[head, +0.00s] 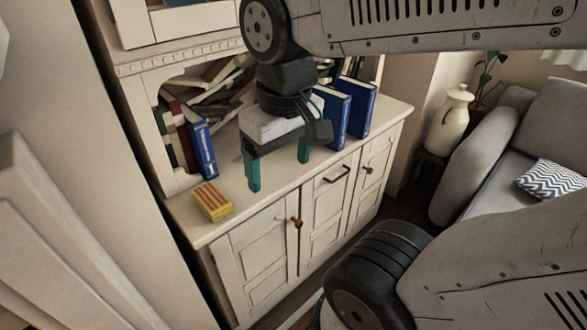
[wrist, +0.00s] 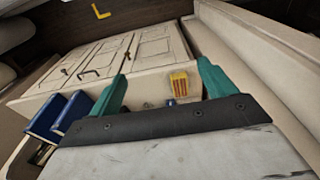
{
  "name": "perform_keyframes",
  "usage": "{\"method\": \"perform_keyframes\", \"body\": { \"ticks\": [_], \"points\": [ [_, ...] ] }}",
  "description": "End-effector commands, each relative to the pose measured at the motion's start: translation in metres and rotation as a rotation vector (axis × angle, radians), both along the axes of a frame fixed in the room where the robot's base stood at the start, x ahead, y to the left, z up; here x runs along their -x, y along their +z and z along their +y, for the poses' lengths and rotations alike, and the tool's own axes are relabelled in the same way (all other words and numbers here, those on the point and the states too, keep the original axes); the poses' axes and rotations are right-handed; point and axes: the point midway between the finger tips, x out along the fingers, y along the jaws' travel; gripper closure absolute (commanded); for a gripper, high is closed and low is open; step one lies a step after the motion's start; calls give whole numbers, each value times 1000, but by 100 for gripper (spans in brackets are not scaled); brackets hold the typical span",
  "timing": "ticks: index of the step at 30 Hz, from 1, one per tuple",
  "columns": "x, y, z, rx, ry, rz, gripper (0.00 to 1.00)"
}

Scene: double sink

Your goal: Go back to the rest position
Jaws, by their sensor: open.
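My gripper (head: 279,173) hangs in front of the bookcase, over the cabinet top, with its two teal fingers apart and nothing between them. In the wrist view my gripper (wrist: 163,88) also shows its fingers spread wide. A small yellow box with red stripes (head: 212,201) lies on the cabinet top at the left front corner, to the left of my gripper and apart from it. The box also shows in the wrist view (wrist: 179,82), beyond the fingers and nearer the right one.
The white cabinet (head: 262,262) has doors and a drawer with handles. A blue book (head: 201,150) stands left of my gripper, and two blue books (head: 335,113) stand right of it. Other books lean in the shelf behind. A vase (head: 450,119) and grey sofa (head: 535,130) are at the right.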

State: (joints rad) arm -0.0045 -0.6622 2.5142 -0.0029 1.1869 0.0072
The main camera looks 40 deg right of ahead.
Motion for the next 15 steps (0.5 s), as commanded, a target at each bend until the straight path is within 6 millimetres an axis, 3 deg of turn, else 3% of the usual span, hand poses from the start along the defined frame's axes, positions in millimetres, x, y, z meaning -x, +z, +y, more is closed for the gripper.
{"method": "perform_keyframes", "body": {
  "ticks": [3,6,15],
  "points": [
    [21,-1,-1,1,-1,-11,17],
    [28,-2,-1,1,0,-12,17],
    [29,-2,-1,1,0,-11,17]
  ]
}}
